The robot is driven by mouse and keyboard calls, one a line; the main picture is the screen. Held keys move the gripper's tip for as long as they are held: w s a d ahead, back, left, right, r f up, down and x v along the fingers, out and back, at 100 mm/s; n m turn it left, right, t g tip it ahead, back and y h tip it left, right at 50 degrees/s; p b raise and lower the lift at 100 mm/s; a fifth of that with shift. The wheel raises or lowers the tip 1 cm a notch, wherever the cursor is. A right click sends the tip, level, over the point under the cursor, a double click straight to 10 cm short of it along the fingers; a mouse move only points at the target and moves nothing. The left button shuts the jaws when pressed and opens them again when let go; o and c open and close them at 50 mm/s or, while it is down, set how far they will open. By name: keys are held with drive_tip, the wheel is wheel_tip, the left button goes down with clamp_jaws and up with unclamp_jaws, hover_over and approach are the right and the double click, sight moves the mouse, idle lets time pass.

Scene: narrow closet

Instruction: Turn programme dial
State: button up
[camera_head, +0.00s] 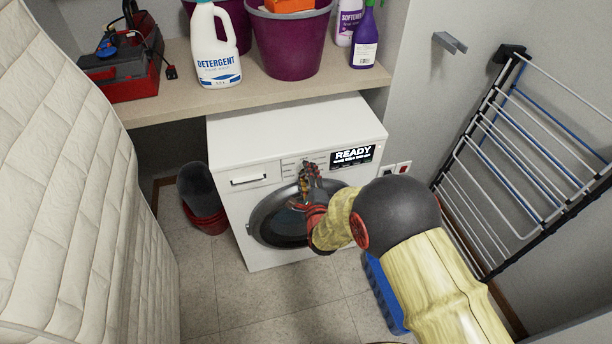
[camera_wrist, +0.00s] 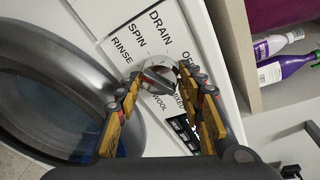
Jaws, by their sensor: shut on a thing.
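The white washing machine (camera_head: 225,155) stands under the shelf, with a round door (camera_head: 275,215) and a lit display (camera_head: 353,156) reading READY. My gripper (camera_head: 309,172) is at the front panel, left of the display, and hides the programme dial in the head view. In the wrist view the dial (camera_wrist: 158,72) is a round light knob with a dark grip bar, ringed by labels such as RINSE, SPIN, DRAIN, WOOL and MIXED. My gripper (camera_wrist: 160,88) has its yellow fingers on either side of the dial, shut on it. The pointer's exact setting is hard to tell.
A shelf (camera_head: 170,105) above holds a detergent bottle (camera_head: 215,50), a purple tub (camera_head: 290,40) and a red toolbox (camera_head: 130,80). A drying rack (camera_head: 530,150) leans at the right wall. A padded mattress (camera_head: 70,200) fills the left. A blue crate (camera_head: 382,292) is below my arm.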

drive_tip(key=shift+d+f+m+g+y, duration=0.15)
drive_tip(key=shift+m+y, duration=0.25)
drive_tip(key=shift+m, duration=1)
drive_tip(key=shift+r+m+g+y, duration=0.1)
drive_tip(key=shift+m+y, duration=0.3)
drive_tip(key=shift+m, duration=1)
drive_tip(key=shift+d+f+m+g+y, duration=0.15)
drive_tip(key=shift+m+y, duration=0.25)
drive_tip(key=shift+m, duration=1)
drive_tip(key=shift+r, duration=0.15)
drive_tip(key=o, duration=1.2)
drive_tip(key=shift+w, duration=0.1)
drive_tip(key=shift+c, duration=0.2)
drive_tip(key=v, duration=1.2)
